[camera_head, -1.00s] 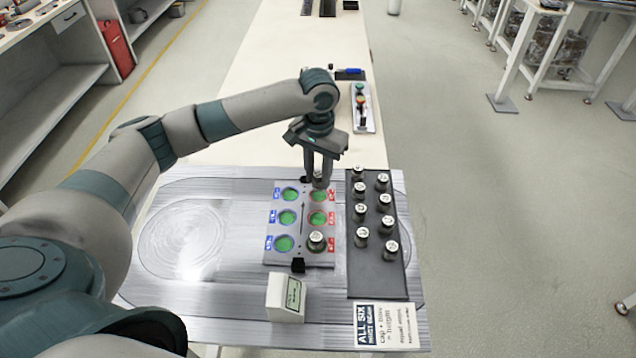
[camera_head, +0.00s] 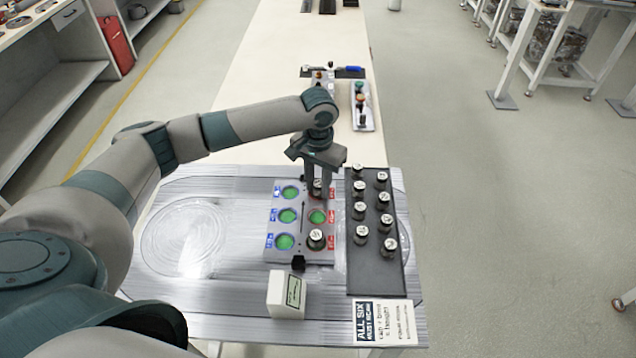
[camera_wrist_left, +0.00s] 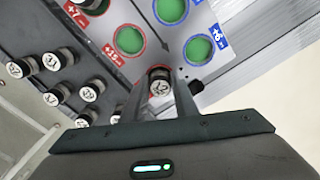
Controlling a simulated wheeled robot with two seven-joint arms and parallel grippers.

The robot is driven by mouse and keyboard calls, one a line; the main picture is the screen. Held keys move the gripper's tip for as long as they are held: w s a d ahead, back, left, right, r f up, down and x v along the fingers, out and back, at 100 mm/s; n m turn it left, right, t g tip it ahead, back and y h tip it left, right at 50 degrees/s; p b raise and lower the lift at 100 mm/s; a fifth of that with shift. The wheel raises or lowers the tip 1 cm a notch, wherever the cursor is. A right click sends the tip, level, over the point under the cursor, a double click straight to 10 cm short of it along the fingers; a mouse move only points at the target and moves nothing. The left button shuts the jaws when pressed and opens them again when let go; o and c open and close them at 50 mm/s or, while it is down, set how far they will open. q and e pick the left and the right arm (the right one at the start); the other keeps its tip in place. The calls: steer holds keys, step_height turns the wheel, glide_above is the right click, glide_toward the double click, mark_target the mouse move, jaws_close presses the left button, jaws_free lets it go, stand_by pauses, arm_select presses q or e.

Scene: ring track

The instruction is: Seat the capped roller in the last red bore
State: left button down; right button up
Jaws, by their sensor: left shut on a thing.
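My left gripper (camera_head: 318,190) is shut on a capped roller (camera_wrist_left: 161,86) at the far red-labelled bore of the bore plate (camera_head: 302,232). The roller is upright, with its white cap showing between the fingers in the left wrist view. The bore under it is hidden, so I cannot tell how deep it sits. The middle red bore (camera_head: 317,217) is empty and green inside. The near red bore holds another capped roller (camera_head: 316,238). The blue-labelled bores on the left, such as the middle one (camera_head: 288,216), are empty and green. My right gripper is not in view.
A dark rack (camera_head: 374,268) with several capped rollers stands close to the right of the plate. A white box with a small display (camera_head: 287,295) stands in front, beside a printed card (camera_head: 384,323). A button panel (camera_head: 362,106) lies behind. The metal tabletop to the left is clear.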

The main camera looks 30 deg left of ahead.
mark_target(318, 184)
arm_select(q)
steer(key=c, duration=1.4)
jaws_free()
steer(key=shift+f, duration=0.1)
steer(key=shift+r, duration=0.45)
step_height(318, 184, up, 11)
steer(key=b, duration=0.3)
steer(key=shift+r, duration=0.2)
